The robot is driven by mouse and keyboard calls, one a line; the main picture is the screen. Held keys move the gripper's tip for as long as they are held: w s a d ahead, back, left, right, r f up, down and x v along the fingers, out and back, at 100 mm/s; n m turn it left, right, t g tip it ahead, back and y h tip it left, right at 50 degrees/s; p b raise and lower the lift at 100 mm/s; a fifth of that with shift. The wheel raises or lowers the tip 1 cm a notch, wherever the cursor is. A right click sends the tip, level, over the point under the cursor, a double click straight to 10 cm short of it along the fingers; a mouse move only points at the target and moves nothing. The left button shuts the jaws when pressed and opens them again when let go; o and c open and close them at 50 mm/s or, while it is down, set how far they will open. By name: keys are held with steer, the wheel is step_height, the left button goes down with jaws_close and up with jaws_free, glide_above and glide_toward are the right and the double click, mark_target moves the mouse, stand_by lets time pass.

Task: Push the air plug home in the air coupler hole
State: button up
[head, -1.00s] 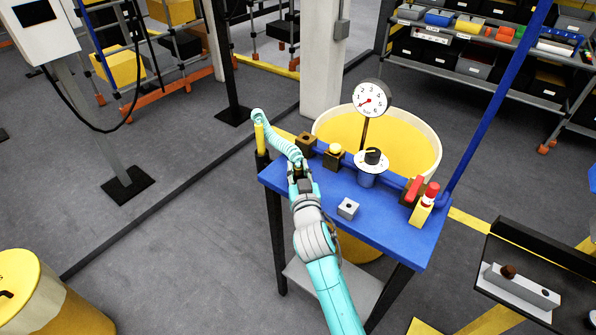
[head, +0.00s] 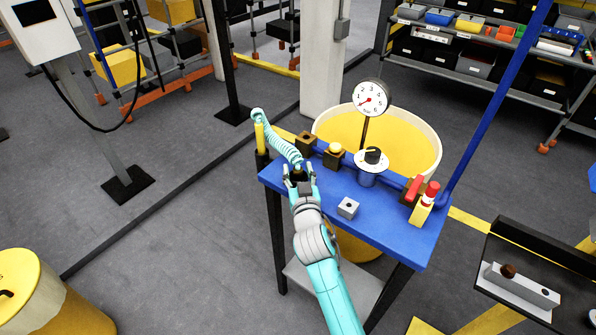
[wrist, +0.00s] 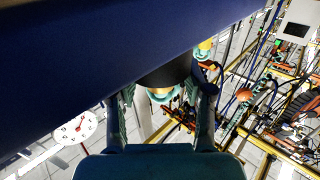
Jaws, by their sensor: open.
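The air plug (head: 298,172) is a small dark piece at the end of the teal coiled hose (head: 283,149), near the left part of the blue table. In the wrist view the plug (wrist: 166,76) is a dark cylinder with a brass-coloured part and a teal coil beyond it. My gripper (head: 299,180) is open, with one finger on each side of the plug. In the wrist view my gripper (wrist: 166,103) shows a gap beside the plug. The coupler hole is hidden around the plug and fingers, and I cannot tell how deep the plug sits.
A pressure gauge (head: 371,98) stands behind. A yellow post (head: 260,137) holds the hose's far end.

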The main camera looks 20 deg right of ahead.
steer(key=s+a, duration=0.1)
steer(key=s, duration=0.9)
steer(key=shift+s+r, duration=0.2)
steer(key=shift+s, duration=0.15)
